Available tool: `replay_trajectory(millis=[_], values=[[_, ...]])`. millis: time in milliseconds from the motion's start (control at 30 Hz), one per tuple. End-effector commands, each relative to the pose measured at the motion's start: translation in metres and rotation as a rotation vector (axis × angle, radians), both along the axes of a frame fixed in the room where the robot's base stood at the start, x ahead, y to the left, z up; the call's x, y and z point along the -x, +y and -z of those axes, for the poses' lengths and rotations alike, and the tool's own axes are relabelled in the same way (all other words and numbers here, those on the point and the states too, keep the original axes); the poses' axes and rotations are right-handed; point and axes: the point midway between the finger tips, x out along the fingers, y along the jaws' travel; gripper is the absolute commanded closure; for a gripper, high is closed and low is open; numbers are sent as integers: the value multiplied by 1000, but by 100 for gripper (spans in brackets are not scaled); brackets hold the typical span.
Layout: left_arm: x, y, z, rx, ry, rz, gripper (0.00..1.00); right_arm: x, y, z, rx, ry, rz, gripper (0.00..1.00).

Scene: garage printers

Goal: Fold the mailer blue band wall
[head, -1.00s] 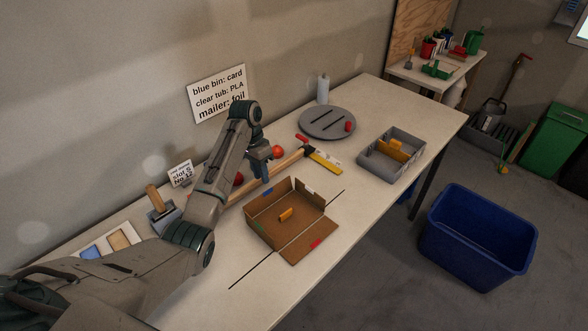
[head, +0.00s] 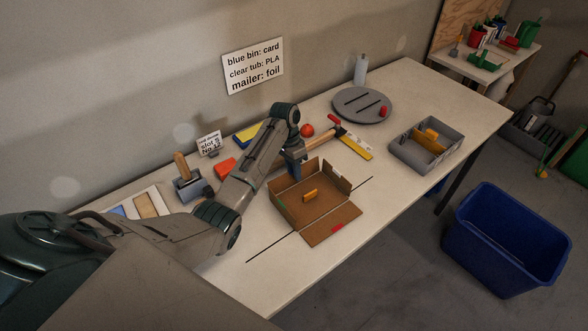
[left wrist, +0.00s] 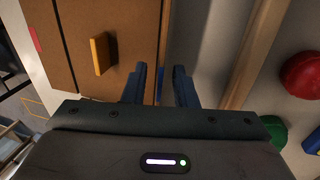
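The open brown cardboard mailer (head: 335,209) lies on the table, with an orange piece (head: 311,195) inside. A red mark is on its front flap and a white mark on its right wall. My left gripper (head: 294,172) is down at the mailer's back wall, hiding the blue band in the head view. In the left wrist view the left gripper (left wrist: 162,82) has its fingers apart, one on each side of the wall's edge. A bit of blue band (left wrist: 160,86) shows between them. The right gripper is not in view.
A wooden bar (head: 318,138) lies just behind the mailer, with a red ball (head: 307,130) beyond it. A grey round plate (head: 350,104) and a grey divided box (head: 408,153) stand to the right. A blue bin (head: 500,230) is on the floor. Table right of the mailer is clear.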

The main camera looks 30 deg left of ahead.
Motion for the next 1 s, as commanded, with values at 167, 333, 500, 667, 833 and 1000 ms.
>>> replay_trajectory(millis=[167, 333, 500, 667, 833, 1000], values=[[1, -1, 4, 0, 0, 1, 75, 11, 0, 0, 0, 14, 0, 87], [1, -1, 5, 0, 0, 1, 75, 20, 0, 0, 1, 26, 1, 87], [1, -1, 4, 0, 0, 1, 100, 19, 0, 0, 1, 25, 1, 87], [1, -1, 4, 1, 0, 1, 100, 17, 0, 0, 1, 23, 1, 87], [0, 1, 5, 24, 12, 0, 100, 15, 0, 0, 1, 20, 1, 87], [-3, 5, 6, 93, 43, -2, 100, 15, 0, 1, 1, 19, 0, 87]])
